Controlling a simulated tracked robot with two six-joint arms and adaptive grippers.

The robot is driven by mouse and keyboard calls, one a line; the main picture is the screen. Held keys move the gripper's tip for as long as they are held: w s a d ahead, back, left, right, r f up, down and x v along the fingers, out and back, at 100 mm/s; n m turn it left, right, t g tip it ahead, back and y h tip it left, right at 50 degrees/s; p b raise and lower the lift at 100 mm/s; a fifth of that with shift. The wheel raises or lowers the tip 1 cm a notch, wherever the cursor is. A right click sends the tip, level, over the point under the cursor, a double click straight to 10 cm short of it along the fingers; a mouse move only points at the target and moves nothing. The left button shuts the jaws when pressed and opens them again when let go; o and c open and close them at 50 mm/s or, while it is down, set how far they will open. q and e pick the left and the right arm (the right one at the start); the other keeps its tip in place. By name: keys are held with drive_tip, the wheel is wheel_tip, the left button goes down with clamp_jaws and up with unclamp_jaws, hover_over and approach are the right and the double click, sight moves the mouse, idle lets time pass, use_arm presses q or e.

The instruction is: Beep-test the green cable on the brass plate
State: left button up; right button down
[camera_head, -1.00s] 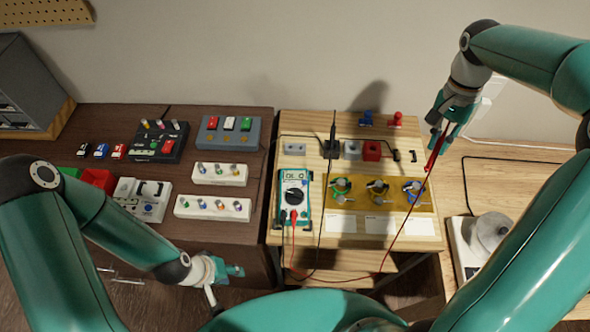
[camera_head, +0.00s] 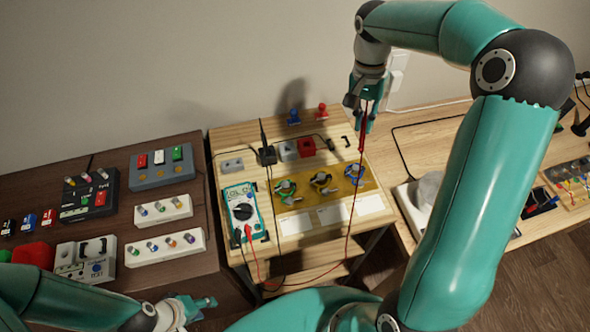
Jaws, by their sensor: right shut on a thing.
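The brass plate (camera_head: 339,192) lies on the light wooden bench, with three round cable coils along it. The green cable (camera_head: 285,189) is the left coil, the middle one (camera_head: 320,181) looks dark and yellow, and the right one (camera_head: 355,173) is blue. A teal multimeter (camera_head: 244,212) lies left of the plate. My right gripper (camera_head: 361,115) is shut on the red probe (camera_head: 362,143), above and behind the plate's right end, its red lead hanging down. The black probe (camera_head: 263,135) stands upright in a dark holder. My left gripper (camera_head: 201,304) is low at the front, too small to judge.
A red block (camera_head: 307,147) and grey blocks stand behind the plate. Blue (camera_head: 293,117) and red (camera_head: 322,111) clamp-like pieces are at the bench's back edge. A dark table (camera_head: 118,205) with switch boxes is at left. A scale-like device (camera_head: 412,205) is at right.

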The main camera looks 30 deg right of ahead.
drive_tip(key=shift+m, duration=0.6)
drive_tip(key=w+a+n, duration=0.1)
drive_tip(key=w+a, duration=0.1)
drive_tip(key=a, duration=0.7)
drive_tip(key=w+a, duration=0.3)
drive_tip(key=a, duration=0.7)
drive_tip(key=shift+f, duration=2.45)
drive_tip(key=shift+s+f+b, duration=0.1)
drive_tip(key=shift+f+b, duration=0.5)
idle(0.6)
drive_tip(key=shift+r, duration=0.15)
